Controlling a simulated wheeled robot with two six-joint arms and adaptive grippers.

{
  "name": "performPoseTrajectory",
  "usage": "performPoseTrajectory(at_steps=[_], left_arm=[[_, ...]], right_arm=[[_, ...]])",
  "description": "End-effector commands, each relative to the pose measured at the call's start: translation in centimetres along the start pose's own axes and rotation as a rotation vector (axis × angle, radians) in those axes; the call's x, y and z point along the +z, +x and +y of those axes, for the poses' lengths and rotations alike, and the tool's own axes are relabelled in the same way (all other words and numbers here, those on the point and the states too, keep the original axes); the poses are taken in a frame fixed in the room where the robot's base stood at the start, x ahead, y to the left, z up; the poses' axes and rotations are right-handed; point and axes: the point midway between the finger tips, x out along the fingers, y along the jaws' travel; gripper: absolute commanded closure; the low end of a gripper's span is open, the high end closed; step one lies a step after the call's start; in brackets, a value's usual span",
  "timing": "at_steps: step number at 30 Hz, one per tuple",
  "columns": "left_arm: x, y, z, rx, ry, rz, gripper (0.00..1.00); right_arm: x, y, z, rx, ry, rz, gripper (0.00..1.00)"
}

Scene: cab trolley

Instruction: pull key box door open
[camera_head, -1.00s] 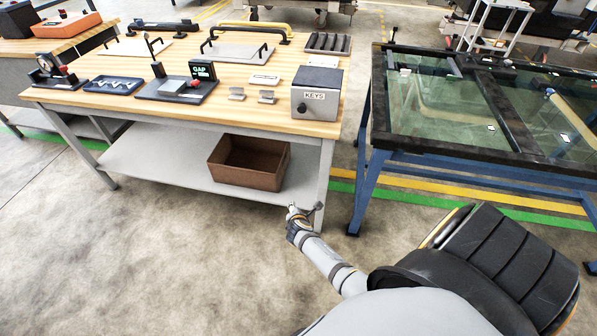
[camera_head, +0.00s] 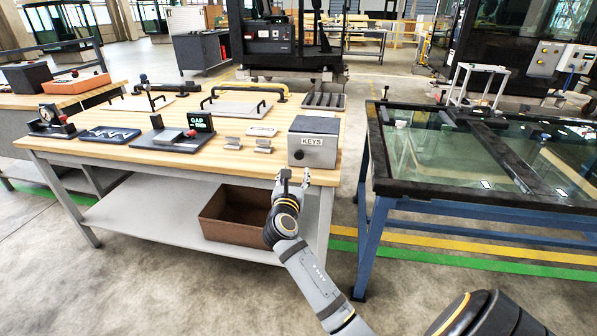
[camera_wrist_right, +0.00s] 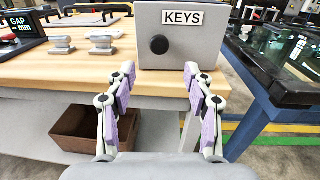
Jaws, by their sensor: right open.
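The key box (camera_head: 314,141) is a grey box with a KEYS label, at the right front corner of the wooden workbench. Its door face is shut, and a round black knob (camera_wrist_right: 159,44) sits on it, left of and below the label in the right wrist view. My right gripper (camera_head: 293,175) is just in front of the bench edge, below the box front. In the right wrist view my right gripper (camera_wrist_right: 160,75) is open and empty, its fingers apart on either side below the knob, not touching it. My left gripper is not in view.
The workbench (camera_head: 110,155) holds gauges, metal blocks and handles left of the box. A brown bin (camera_head: 225,215) sits on the lower shelf. A blue-framed glass table (camera_head: 375,190) stands close on the right, with a narrow gap between.

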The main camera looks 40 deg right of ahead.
Motion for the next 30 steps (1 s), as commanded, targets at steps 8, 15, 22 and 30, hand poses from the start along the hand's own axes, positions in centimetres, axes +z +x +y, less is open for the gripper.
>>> performPoseTrajectory(at_steps=[8,15,22,30], left_arm=[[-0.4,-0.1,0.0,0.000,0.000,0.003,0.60],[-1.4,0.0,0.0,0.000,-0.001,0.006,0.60],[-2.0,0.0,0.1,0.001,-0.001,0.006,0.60],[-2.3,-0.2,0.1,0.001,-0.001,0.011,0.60]], right_arm=[[0.2,2.4,0.0,-0.001,-0.008,-0.003,0.47],[0.1,7.5,0.0,-0.001,-0.005,-0.001,0.47],[0.1,10.2,0.0,0.000,-0.003,0.002,0.47],[0.1,10.5,0.1,0.002,-0.002,0.002,0.47]])
